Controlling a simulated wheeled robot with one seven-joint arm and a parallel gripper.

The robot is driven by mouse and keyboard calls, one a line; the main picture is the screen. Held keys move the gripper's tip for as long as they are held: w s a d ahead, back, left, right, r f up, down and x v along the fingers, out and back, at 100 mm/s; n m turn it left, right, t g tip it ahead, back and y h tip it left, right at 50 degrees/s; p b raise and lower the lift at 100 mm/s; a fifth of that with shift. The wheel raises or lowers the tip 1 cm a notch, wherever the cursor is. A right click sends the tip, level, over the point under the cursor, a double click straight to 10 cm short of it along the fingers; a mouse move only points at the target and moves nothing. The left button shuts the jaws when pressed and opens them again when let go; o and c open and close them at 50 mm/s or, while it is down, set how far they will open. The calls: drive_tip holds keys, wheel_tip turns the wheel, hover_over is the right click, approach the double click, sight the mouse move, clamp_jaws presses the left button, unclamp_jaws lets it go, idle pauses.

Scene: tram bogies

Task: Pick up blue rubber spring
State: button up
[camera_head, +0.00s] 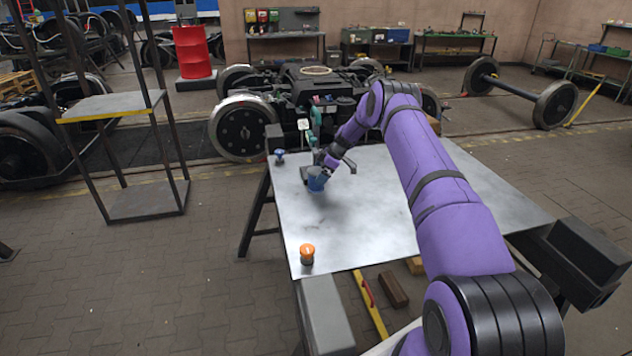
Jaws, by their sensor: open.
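A blue, roughly cylindrical piece (316,182), which looks like the blue rubber spring, is near the left side of the grey metal table top (350,235). My gripper (318,168) is open and right at the upper part of this piece. The gripper and its dark fingers partly hide the piece's top. I cannot tell whether the fingers touch it or whether it stands on the table. A smaller blue-topped piece (279,156) stands near the table's far left corner, apart from my gripper.
An orange-topped piece (307,254) stands near the table's front left edge. A bogie (310,90) with large wheels stands behind the table. A metal rack (125,105) is to the left, a red barrel (192,52) behind it. My arm covers the table's right middle.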

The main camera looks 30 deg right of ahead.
drive_tip(key=shift+x, duration=0.75)
drive_tip(key=c, duration=1.3)
